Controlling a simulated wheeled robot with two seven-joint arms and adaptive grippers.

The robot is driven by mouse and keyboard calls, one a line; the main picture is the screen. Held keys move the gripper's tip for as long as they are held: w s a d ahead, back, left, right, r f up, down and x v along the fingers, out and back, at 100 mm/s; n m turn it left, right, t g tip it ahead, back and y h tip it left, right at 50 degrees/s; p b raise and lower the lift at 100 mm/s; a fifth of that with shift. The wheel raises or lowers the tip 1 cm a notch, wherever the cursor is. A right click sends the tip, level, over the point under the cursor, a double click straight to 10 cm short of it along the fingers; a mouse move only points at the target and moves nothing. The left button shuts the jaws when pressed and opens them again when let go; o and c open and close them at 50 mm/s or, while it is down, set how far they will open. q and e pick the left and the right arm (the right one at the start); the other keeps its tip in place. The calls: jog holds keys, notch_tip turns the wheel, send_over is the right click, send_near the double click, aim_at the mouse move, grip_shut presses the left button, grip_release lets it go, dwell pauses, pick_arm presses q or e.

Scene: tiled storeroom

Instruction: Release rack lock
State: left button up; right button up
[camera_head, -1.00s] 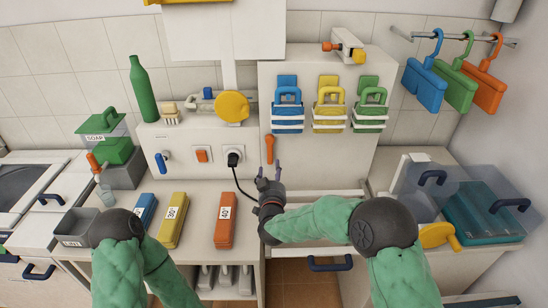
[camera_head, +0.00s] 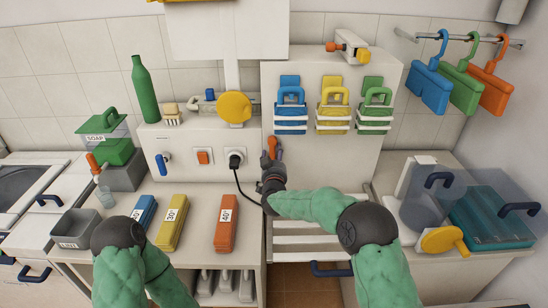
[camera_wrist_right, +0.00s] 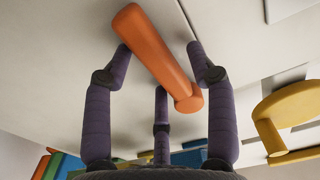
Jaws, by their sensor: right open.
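The orange lever (camera_head: 276,142) is on the front of the white panel, below the blue rack holder. In the right wrist view the lever (camera_wrist_right: 152,48) lies slanted between the fingers, its rounded end towards the lower right. My right gripper (camera_head: 271,157) is open around the lever, a purple finger on either side and a third finger below in the wrist view. I cannot tell whether the fingers touch it. The left gripper is not in view; only my left arm shows.
Blue, yellow and green holders (camera_head: 332,118) are in white racks above the lever. A black cable (camera_head: 238,180) hangs from the socket to the left. Labelled boxes (camera_head: 172,222) lie on the left counter. A yellow handle (camera_head: 440,240) is at right.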

aim_at(285, 143)
grip_shut()
jog(key=shift+d+r, duration=0.1)
dwell(0.3)
jog(key=n+p, duration=0.1)
jog(key=d+n+p, duration=0.1)
jog(key=shift+r+n+p, duration=0.2)
jog(key=shift+n+p, duration=0.1)
jog(key=shift+p, duration=0.05)
jog(key=n+p, duration=0.1)
jog(key=n, duration=0.1)
jog(key=d+r+n+p, duration=0.1)
jog(key=n+p, duration=0.1)
jog(key=d+n+p, duration=0.1)
jog(key=n, duration=0.1)
jog(key=shift+d+r+p, duration=0.1)
jog(key=shift+r+p, duration=0.25)
jog(key=shift+d+r+n+p, duration=0.15)
jog(key=shift+r+n+p, duration=0.1)
jog(key=shift+n+p, duration=0.4)
jog(key=shift+d+r+n+p, duration=0.2)
jog(key=shift+n+p, duration=0.1)
jog(key=shift+n, duration=0.65)
